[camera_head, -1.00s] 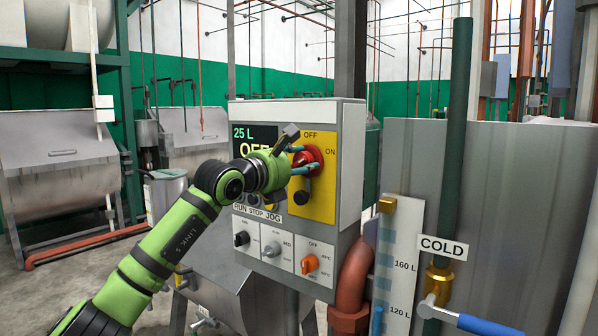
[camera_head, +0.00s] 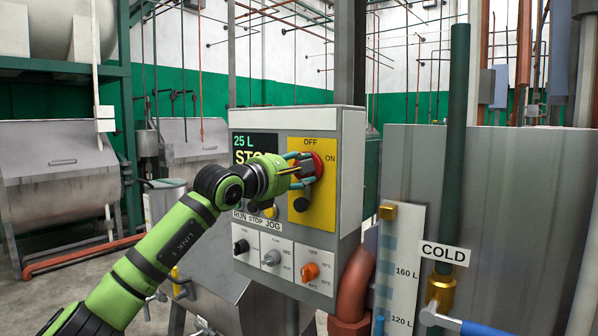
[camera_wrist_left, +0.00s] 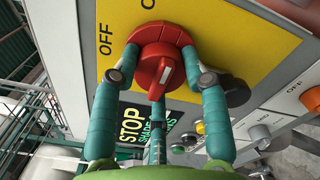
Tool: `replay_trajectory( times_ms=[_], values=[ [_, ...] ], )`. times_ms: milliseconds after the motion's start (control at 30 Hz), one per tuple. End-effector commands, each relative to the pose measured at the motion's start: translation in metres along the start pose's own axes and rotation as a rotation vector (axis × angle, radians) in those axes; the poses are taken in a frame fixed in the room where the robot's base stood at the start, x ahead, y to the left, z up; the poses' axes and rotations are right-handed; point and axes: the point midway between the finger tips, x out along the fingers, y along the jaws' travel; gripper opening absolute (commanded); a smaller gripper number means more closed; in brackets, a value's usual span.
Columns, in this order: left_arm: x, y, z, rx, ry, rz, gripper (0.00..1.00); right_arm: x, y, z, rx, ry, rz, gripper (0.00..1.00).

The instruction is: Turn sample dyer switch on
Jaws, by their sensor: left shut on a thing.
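The red rotary switch (camera_head: 319,167) sits on a yellow plate (camera_head: 323,211) marked OFF at the top and ON at the right, on a grey control box. The display (camera_head: 254,146) beside it reads 25 L and STOP. My left gripper (camera_head: 306,170) is at the switch, its teal fingers closed around the knob. In the left wrist view the red switch (camera_wrist_left: 160,62) lies between the fingers of my left gripper (camera_wrist_left: 166,78), with its raised handle and white mark visible. The fingers partly hide the knob in the head view. My right gripper is not in view.
A COLD pipe with a blue-handled valve (camera_head: 478,328) and a level gauge (camera_head: 401,262) stand at the right. Grey drum machines (camera_head: 55,165) stand at the left.

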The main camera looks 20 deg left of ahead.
Motion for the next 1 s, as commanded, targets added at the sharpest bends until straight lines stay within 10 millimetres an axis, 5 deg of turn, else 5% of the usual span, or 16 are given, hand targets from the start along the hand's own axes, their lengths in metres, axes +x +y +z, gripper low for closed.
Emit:
replay_trajectory(
  times_ms=[433,467,500,533,1000],
  values=[
    [0.0001,-0.0006,-0.0004,0.016,0.001,-0.001,0.12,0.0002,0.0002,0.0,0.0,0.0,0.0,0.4],
    [0.0001,-0.0005,-0.0004,0.016,0.001,-0.001,0.49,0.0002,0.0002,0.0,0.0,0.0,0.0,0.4],
    [0.0001,-0.0005,-0.0004,0.016,0.001,-0.001,0.65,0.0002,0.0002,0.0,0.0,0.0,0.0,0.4],
    [0.0001,-0.0005,-0.0004,0.016,0.001,-0.001,0.69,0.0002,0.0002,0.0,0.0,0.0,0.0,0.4],
    [-0.0077,0.0007,-0.0006,0.013,0.0,0.001,0.69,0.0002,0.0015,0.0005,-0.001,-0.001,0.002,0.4]
  ],
)
